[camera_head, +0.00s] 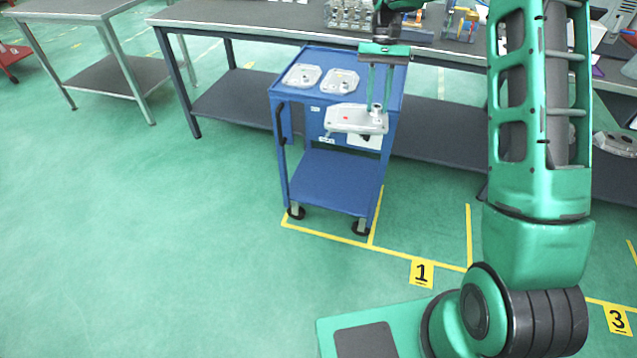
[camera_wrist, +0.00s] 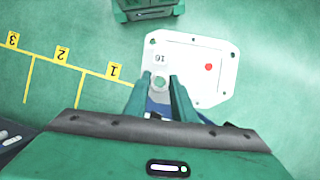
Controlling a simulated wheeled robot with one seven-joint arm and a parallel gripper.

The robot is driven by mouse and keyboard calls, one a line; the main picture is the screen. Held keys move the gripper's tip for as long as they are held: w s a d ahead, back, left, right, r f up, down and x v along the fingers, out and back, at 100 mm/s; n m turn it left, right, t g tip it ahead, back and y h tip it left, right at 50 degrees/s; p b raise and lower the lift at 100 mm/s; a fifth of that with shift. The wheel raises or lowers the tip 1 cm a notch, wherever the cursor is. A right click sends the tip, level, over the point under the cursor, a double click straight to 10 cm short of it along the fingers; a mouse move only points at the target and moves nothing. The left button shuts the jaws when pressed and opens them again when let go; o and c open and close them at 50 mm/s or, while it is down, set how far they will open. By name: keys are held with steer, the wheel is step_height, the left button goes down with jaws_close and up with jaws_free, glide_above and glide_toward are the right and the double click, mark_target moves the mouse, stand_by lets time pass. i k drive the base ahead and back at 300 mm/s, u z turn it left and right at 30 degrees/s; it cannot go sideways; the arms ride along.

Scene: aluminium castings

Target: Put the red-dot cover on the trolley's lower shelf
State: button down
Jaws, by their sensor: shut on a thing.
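The red-dot cover (camera_head: 350,120) is a pale grey metal plate with a red dot near one end and a raised boss. My gripper (camera_head: 376,105) points down and is shut on the boss, holding the cover in the air. In the wrist view the cover (camera_wrist: 205,62) shows its red dot at the right, and my gripper's fingers (camera_wrist: 160,88) close around the boss. The blue trolley (camera_head: 300,170) stands behind the cover in the head view. Its lower shelf (camera_head: 325,182) looks empty. The cover hides part of the trolley's front below the top.
Two similar covers, a left one (camera_head: 302,75) and a right one (camera_head: 339,81), lie on the trolley's top. A long grey workbench (camera_head: 250,24) stands behind. Yellow floor lines and a "1" marker (camera_head: 422,272) lie in front. The green floor at left is clear.

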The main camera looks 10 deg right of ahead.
mark_target(360, 187)
steer(key=z, duration=0.45)
steer(key=i, duration=0.1)
steer(key=u, duration=2.65)
steer(key=i, duration=0.8)
steer(key=z, duration=2.95)
steer(key=i, duration=0.3)
steer(key=z, duration=0.15)
